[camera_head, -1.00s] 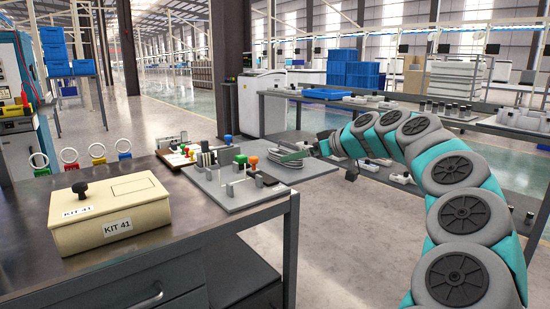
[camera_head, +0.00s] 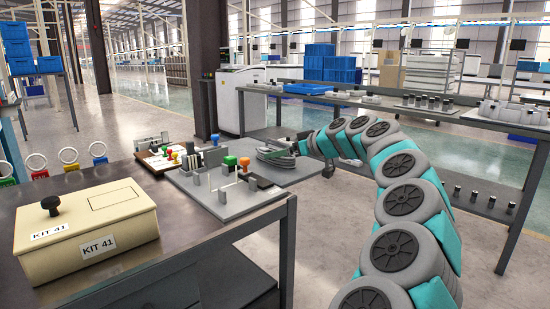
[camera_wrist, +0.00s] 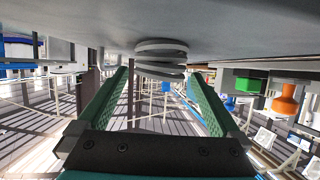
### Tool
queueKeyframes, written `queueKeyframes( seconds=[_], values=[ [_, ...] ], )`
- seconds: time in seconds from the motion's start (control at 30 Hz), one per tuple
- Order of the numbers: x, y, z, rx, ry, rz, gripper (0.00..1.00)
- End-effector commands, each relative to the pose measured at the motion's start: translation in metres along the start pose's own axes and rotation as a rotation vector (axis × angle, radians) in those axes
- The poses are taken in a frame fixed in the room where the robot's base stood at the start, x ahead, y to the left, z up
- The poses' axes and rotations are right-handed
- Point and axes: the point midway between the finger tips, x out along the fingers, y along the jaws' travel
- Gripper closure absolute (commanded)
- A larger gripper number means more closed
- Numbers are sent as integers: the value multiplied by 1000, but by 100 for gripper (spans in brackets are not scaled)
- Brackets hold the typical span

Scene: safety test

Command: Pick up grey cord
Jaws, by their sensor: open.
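The grey cord (camera_head: 277,153) is a coil of stacked loops lying on the far right part of a grey board (camera_head: 225,206) on the workbench. In the wrist view, which looks upside down, the coil (camera_wrist: 162,60) lies between and just beyond the fingertips, against the board's grey surface. My gripper (camera_head: 288,146) has green fingers and is at the coil's right side in the head view, close to it. In the wrist view my gripper (camera_wrist: 159,76) is open, fingers spread to either side of the coil, nothing held. Whether a finger touches the coil cannot be told.
Green (camera_head: 230,160), red and orange knobs and grey blocks stand on the board, left of the coil. A cream KIT 41 box (camera_head: 90,228) sits on the metal workbench (camera_head: 190,250). A shelf table (camera_head: 420,112) stands behind my arm.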

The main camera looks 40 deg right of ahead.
Motion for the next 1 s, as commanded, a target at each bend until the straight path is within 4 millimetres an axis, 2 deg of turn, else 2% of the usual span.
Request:
queueKeyframes(
  seconds=[0.2, 0.47, 1.0],
  values=[
    [32, 1, 4, 1, -4, -4, 0],
    [36, 1, 3, 2, -1, -2, 0],
    [36, 2, 3, 2, -1, -2, 60]
  ],
)
